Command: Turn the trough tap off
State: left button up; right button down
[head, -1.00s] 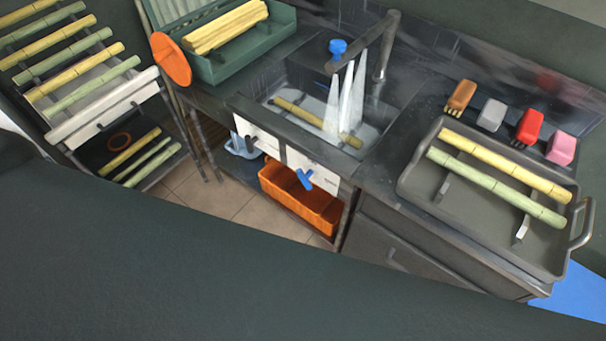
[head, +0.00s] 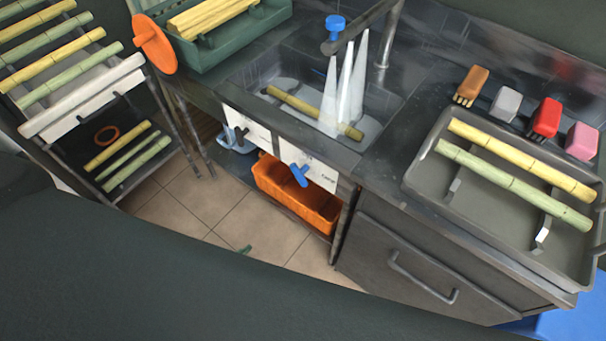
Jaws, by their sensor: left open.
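A dark metal tap (head: 388,38) with a blue knob (head: 335,22) stands over the sunken trough (head: 375,133). Several white streams of water (head: 345,90) run from its spout into the trough. A yellow cane (head: 300,107) lies in the trough. A blue handle (head: 299,175) sits on the white front panel below the trough, and a dark handle (head: 241,134) is left of it. A small green tip, seemingly of my left gripper (head: 245,249), shows low over the floor, well apart from the tap; most of it is hidden. My right gripper is out of view.
An orange crate (head: 285,190) stands under the trough. A grey tray (head: 420,172) with two canes is at the right, with several brushes behind it. A cane rack is at the left, beside an orange disc (head: 155,43) and a green box (head: 225,50). Tiled floor (head: 195,205) lies open.

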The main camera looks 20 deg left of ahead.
pick_arm(q)
jog(key=w+m+t+h+b, duration=0.1)
jog(key=w+m+t+b, duration=0.2)
jog(key=w, duration=0.8)
jog(key=t+h+b, duration=0.1)
jog(key=t+b, duration=0.1)
jog(key=b, duration=0.2)
send_near(300, 176)
jog(key=w+f, duration=0.1)
jog(key=w, duration=0.2)
jog(key=shift+d+f+m, duration=0.1)
jog(key=shift+d+m, duration=0.2)
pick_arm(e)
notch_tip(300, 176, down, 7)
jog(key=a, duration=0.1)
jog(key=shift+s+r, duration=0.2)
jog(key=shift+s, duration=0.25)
pick_arm(q)
jog(key=shift+x, duration=3.8)
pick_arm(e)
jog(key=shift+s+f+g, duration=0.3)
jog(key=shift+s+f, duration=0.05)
pick_arm(q)
jog(key=shift+c, duration=0.4)
jog(key=c, duration=1.5)
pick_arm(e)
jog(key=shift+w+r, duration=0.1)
